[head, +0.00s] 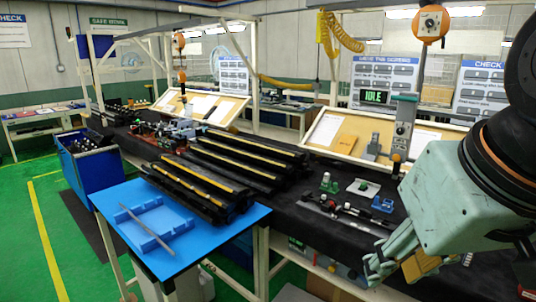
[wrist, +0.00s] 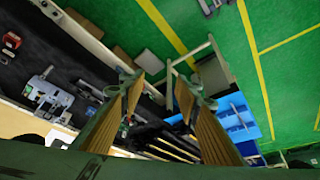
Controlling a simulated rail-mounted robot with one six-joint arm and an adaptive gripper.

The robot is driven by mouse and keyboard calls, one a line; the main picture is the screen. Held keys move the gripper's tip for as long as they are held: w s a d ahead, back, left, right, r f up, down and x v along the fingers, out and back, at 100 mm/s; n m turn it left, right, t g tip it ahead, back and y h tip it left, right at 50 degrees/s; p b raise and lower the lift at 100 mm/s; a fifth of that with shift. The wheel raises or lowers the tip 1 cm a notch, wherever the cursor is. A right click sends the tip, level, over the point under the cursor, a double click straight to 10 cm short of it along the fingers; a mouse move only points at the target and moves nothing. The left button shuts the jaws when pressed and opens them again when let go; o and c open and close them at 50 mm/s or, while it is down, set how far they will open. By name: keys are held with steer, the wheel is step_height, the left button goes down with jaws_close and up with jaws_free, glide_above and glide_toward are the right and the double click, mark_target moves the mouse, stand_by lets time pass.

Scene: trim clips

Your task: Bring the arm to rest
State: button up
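My gripper (head: 388,268) is at the right of the head view, over the front edge of the black-covered bench (head: 290,222). Its fingers point down and to the left. In the wrist view my gripper (wrist: 158,88) shows two tan-padded fingers spread well apart. Nothing is between them, so it is open and empty. The arm comes in from the right edge of the head view.
Long black trim pieces (head: 245,158) lie across the bench's middle. A blue table (head: 125,196) holds a blue fixture with a thin strip. A blue bin (head: 92,168) stands left. Small fixtures (head: 362,188) sit near my gripper. A display (head: 374,97) reads IDLE.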

steer(key=s+d+f+g, duration=0.1)
steer(key=s, duration=0.7)
steer(key=shift+s+d+f+m+h+b, duration=0.2)
steer(key=shift+d+f+m+h+b, duration=0.1)
steer(key=shift+f, duration=0.1)
stand_by(0.6)
